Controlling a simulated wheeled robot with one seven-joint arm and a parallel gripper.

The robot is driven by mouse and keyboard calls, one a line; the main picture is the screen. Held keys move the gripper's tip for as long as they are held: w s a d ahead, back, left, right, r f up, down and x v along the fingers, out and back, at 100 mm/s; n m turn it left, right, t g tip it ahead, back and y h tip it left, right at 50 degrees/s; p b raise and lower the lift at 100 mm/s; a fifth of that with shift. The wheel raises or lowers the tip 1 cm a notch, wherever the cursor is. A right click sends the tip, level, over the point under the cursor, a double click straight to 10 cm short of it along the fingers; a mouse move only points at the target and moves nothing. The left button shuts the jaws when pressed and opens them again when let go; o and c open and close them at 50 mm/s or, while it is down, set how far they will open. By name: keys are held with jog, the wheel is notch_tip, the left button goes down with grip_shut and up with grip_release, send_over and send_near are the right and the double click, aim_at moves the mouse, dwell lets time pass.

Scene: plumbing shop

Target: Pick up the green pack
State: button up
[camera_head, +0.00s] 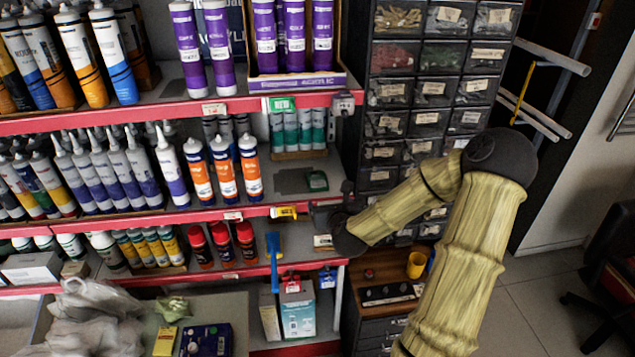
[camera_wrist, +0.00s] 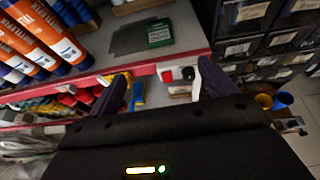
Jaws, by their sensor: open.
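The green pack (camera_head: 317,181) is a small, flat, dark green packet with a pale label. It lies on the middle red-edged shelf, near the right end and close to the front edge. It also shows in the wrist view (camera_wrist: 159,33), at the upper centre, beyond my fingers and lying on a grey patch. My gripper (camera_wrist: 164,78) is open, its two dark fingers apart with nothing held between them. It is in front of the shelf edge, short of the pack and not touching it. In the head view my gripper is dark and partly hidden by my wrist.
Orange and white tubes (camera_head: 225,168) stand left of the pack, with a group of green-labelled tubes (camera_head: 298,130) behind it. A red shelf edge (camera_head: 180,219) runs in front. Dark parts drawers (camera_head: 415,90) stand to the right. The shelf around the pack is mostly clear.

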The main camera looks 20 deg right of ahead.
jog(key=p, duration=0.4)
send_near(319, 185)
jog(key=shift+x, duration=1.15)
jog(key=shift+w+d+f, duration=0.1)
jog(key=shift+w+f, duration=0.1)
jog(key=shift+w+p, duration=0.15)
jog(key=shift+p, duration=0.2)
jog(key=shift+w+d+p, duration=0.15)
jog(key=shift+w+p, duration=0.5)
jog(key=shift+p, duration=0.2)
jog(key=p+x, duration=0.1)
jog(key=x, duration=0.2)
jog(key=shift+p, duration=0.4)
jog(key=shift+w+f, duration=0.25)
jog(key=shift+f, duration=0.1)
jog(key=shift+c, duration=0.2)
jog(key=c, duration=1)
